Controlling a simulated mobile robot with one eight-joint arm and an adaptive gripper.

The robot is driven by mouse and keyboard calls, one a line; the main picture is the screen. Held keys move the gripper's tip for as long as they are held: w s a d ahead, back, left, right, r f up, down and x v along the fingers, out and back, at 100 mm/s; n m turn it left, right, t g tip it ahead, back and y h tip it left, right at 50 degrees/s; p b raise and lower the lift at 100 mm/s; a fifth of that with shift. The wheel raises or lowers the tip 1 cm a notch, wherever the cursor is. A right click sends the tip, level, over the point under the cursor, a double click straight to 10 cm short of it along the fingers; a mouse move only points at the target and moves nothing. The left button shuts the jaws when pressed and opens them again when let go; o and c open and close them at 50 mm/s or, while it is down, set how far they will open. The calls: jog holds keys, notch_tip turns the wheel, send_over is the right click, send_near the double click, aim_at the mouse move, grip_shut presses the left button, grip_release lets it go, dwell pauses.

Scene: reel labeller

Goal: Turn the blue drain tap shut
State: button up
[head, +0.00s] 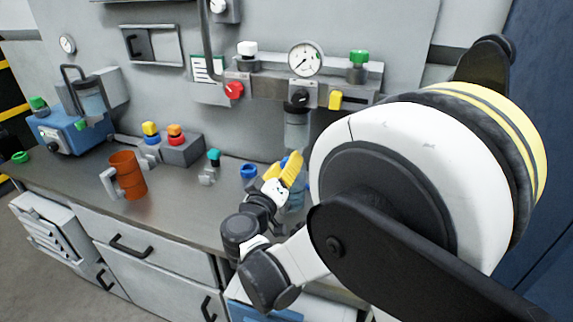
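My gripper (292,165), with yellow fingers, points up and to the right in front of the clear bowl (297,125) under the wall-mounted regulator. Its fingers overlap in this view, so I cannot tell whether they are open or shut, or whether they touch anything. Blue parts (296,199) show just behind and below the fingers, partly hidden by the gripper and my arm. I cannot make out a tap handle or its angle there. A separate small blue round piece (249,171) stands on the bench just left of the gripper.
The regulator carries a dial gauge (305,58), a red knob (234,90), a black knob (299,97), a yellow part (335,99) and a green knob (358,57). A teal-topped valve (212,158) and an orange mug (128,175) stand left. My arm hides the right side.

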dwell(0.3)
jog(key=v, duration=1.2)
